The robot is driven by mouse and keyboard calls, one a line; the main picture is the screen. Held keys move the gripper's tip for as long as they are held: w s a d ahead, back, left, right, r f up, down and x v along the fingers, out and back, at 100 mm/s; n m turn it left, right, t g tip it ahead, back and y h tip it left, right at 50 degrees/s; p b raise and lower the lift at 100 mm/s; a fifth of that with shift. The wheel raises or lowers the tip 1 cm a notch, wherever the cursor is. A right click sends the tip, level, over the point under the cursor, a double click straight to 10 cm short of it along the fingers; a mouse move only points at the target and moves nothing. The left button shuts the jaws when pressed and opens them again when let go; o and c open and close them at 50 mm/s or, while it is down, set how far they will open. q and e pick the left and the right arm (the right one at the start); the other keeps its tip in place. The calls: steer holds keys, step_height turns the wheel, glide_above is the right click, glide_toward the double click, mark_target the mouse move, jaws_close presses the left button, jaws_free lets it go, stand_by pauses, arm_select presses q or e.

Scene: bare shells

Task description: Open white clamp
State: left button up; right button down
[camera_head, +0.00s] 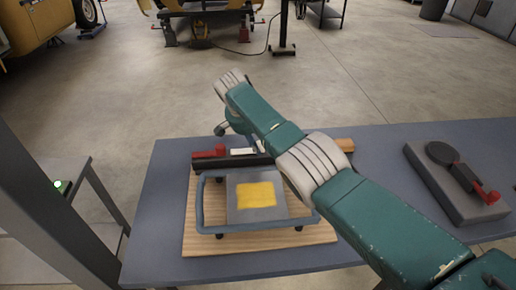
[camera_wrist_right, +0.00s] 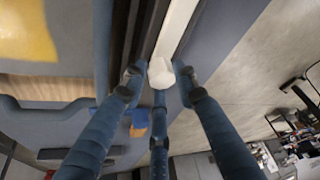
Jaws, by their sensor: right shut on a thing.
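The white clamp (camera_head: 243,151) lies at the back of the wooden board, beside a red clamp (camera_head: 209,152). In the right wrist view its white bar (camera_wrist_right: 176,28) runs from the top edge down to its rounded end between my fingers. My right gripper (camera_wrist_right: 160,80) is shut on that end, with a finger on each side and one below. In the head view my right gripper (camera_head: 225,128) is at the table's back edge, partly hidden by my own arm. The clamp's right part is also hidden. My left gripper is not in view.
A blue frame (camera_head: 212,229) surrounds a grey plate with a yellow patch (camera_head: 257,194) on the wooden board (camera_head: 196,245). A grey block with a black disc and red handle (camera_head: 457,180) is at right. The blue-grey table (camera_head: 150,250) has bare room at left.

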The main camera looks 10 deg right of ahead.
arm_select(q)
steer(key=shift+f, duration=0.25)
arm_select(e)
steer(key=shift+w+r, duration=0.35)
steer(key=shift+r, duration=0.1)
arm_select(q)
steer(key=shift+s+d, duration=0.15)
arm_select(e)
steer(key=shift+d, duration=0.1)
steer(key=c, duration=1.5)
jaws_free()
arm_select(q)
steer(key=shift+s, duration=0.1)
arm_select(e)
steer(key=shift+o, duration=0.6)
steer(key=shift+f, duration=0.25)
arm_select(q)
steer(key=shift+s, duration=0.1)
arm_select(e)
steer(key=v, duration=1.2)
steer(key=shift+s, duration=0.1)
